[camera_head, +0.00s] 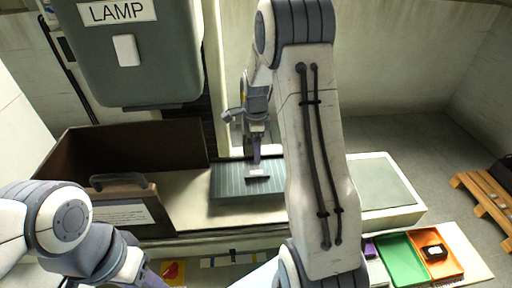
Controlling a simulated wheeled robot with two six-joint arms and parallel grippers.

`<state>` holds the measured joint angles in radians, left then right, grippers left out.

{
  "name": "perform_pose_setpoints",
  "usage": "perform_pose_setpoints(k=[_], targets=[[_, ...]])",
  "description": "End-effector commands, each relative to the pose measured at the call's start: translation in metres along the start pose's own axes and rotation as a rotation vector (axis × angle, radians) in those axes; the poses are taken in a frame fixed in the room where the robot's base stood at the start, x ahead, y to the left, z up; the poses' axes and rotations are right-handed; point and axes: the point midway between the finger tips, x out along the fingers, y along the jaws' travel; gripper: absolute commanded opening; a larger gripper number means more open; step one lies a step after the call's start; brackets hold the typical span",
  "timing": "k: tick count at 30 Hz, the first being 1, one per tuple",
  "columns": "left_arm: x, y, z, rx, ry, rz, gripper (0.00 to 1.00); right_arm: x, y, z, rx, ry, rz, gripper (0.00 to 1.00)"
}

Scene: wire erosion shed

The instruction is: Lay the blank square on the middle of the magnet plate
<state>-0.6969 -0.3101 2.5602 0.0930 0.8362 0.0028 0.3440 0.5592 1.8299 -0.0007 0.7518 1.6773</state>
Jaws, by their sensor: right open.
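The magnet plate (229,184) is a dark grey, ribbed slab on the pale bench at the centre of the view. A small piece with a pale top and dark front edge, which looks like the blank (258,174), lies on it slightly right of the middle. It appears roughly in line with the plate's edges. My right gripper (257,163) points down just above and behind the blank, its fingers open; whether they touch it is too small to tell. My left arm enters at the lower left, with its gripper out of the picture.
An open brown box (130,150) with a handled front stands left of the plate. A grey housing marked LAMP (130,60) hangs above it. At the lower right are a green tray (402,262) and an orange tray (455,268) holding a black-and-white item (435,252).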

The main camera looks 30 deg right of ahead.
Motion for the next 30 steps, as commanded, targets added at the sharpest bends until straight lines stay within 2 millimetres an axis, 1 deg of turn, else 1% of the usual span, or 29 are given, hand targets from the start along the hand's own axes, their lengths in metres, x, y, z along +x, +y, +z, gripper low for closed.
perform_pose_setpoints(k=[1, 3, 7, 11, 24, 26, 28, 29, 30], targets=[[0.004, 0.000, 0.000, 0.000, 0.000, 0.000, 0.50, -0.007, -0.001, 0.000, 0.000, 0.000, -0.005, 0.80], [0.006, 0.000, 0.000, 0.001, 0.000, 0.000, 0.50, -0.015, -0.001, 0.000, 0.000, 0.000, -0.002, 0.80], [0.007, -0.001, 0.000, 0.001, 0.000, 0.000, 0.50, -0.025, 0.000, -0.001, 0.000, 0.000, 0.000, 0.80], [0.007, -0.001, 0.000, 0.001, 0.000, 0.000, 0.50, -0.027, 0.000, -0.001, 0.000, 0.000, 0.000, 0.80], [0.006, -0.001, 0.000, 0.001, 0.000, 0.000, 0.50, -0.027, 0.000, 0.000, -0.005, 0.000, 0.000, 0.80], [0.006, -0.001, 0.000, 0.001, 0.000, 0.000, 0.50, -0.028, 0.003, 0.002, -0.035, 0.000, -0.003, 0.80], [0.006, -0.001, 0.000, 0.001, 0.000, 0.000, 0.50, -0.029, 0.010, 0.009, -0.122, -0.001, -0.013, 0.80], [0.006, -0.001, 0.000, 0.001, 0.000, 0.000, 0.50, -0.030, 0.015, 0.012, -0.180, -0.001, -0.020, 0.80], [0.006, -0.001, 0.000, 0.001, 0.000, 0.000, 0.50, -0.032, 0.023, 0.019, -0.276, -0.001, -0.030, 0.80]])
